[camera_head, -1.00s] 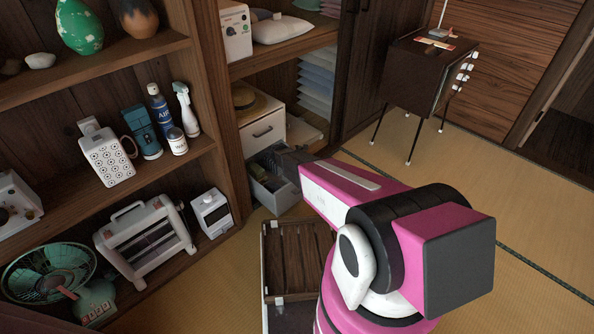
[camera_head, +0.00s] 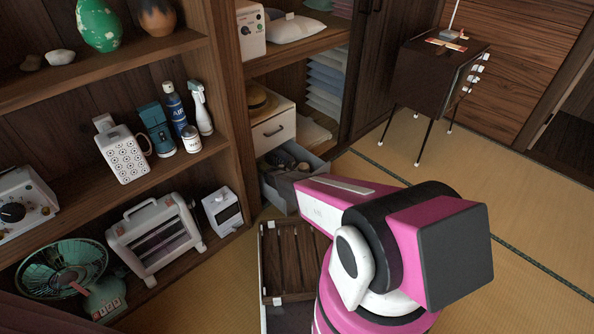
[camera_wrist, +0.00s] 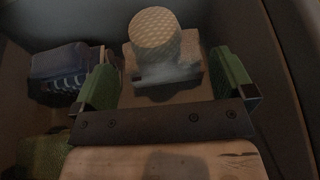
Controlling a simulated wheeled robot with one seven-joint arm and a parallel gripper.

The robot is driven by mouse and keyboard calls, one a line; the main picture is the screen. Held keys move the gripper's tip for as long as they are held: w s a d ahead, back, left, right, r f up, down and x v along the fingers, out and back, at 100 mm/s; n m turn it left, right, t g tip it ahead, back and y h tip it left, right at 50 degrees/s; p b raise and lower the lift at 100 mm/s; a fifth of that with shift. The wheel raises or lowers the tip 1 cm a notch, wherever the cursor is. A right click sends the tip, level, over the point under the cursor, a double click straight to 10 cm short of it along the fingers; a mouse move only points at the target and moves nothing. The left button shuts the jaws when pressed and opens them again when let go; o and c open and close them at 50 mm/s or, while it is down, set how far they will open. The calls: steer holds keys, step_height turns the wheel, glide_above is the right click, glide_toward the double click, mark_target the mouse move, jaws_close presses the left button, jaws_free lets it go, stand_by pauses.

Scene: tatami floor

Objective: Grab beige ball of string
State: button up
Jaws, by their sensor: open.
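In the wrist view, a beige, woven-textured round thing (camera_wrist: 155,29), which looks like the ball of string, stands upright beyond my fingertips. A brownish blocky piece (camera_wrist: 165,78) sits just below it, with its front edge between the fingers. My gripper (camera_wrist: 166,80) is open, with one green-padded finger on each side. The pads look apart from the beige thing. All this lies inside a grey bin, which looks like the pulled-out grey drawer (camera_head: 275,196) in the head view. There my pink arm hides my gripper, and I cannot make out the string.
In the wrist view, a dark blue item (camera_wrist: 62,72) and a green cloth-like item (camera_wrist: 42,155) lie at left in the bin. In the head view, a wooden slatted crate (camera_head: 292,262) stands before the drawer. Shelves are at left; tatami (camera_head: 530,190) is open at right.

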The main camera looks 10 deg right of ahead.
mark_target(300, 169)
steer(key=shift+a+f, duration=0.2)
steer(key=shift+f, duration=0.15)
steer(key=shift+w+d+f, duration=0.15)
steer(key=shift+w, duration=0.1)
steer(key=x, duration=0.6)
steer(key=shift+w+d, duration=0.15)
steer(key=shift+w, duration=0.15)
steer(key=c, duration=1)
